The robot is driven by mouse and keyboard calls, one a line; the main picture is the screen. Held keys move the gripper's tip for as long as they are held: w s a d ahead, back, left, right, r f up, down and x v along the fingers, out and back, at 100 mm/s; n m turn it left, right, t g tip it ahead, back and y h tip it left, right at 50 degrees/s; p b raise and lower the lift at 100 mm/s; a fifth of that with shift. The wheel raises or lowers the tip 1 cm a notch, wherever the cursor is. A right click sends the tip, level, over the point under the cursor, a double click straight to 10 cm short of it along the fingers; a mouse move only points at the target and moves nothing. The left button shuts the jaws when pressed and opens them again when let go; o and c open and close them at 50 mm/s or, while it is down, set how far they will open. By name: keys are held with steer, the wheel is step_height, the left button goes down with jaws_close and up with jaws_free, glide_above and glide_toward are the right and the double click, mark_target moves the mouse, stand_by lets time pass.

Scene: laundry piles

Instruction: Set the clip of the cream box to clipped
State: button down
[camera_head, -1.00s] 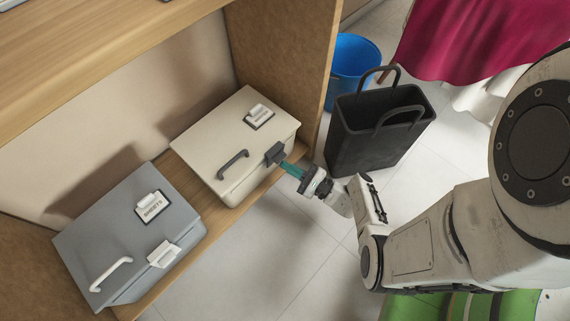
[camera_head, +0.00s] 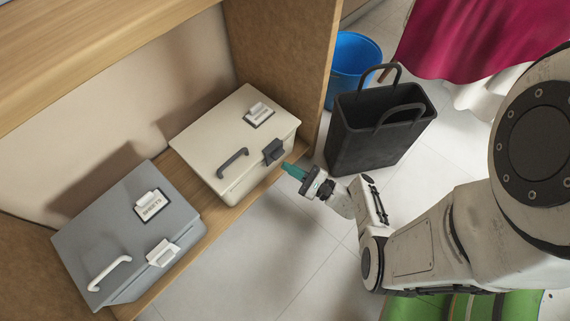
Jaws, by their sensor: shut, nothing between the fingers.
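The cream box (camera_head: 207,141) sits on the wooden shelf with its lid down. It has a dark handle (camera_head: 232,159) on the lid and a dark grey clip (camera_head: 273,151) at its front edge, toward the right corner. The clip stands out at the lid's edge; I cannot tell from this view whether it is clipped. My gripper (camera_head: 287,168), with teal fingers, is just in front and to the right of the clip, with a small gap between them. Its fingers are shut and empty.
A grey box (camera_head: 120,225) with a white handle and white clip stands left on the same shelf (camera_head: 192,179). The floor in front of the shelf is clear.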

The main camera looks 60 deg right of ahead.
steer(key=shift+s+a+f+b, duration=0.2)
steer(key=shift+s+f+b, duration=0.5)
steer(key=shift+f, duration=0.35)
steer(key=s+f, duration=0.1)
steer(key=f+b, duration=0.1)
steer(key=s+f+b, duration=0.1)
steer(key=f, duration=0.1)
steer(key=shift+s+a, duration=0.35)
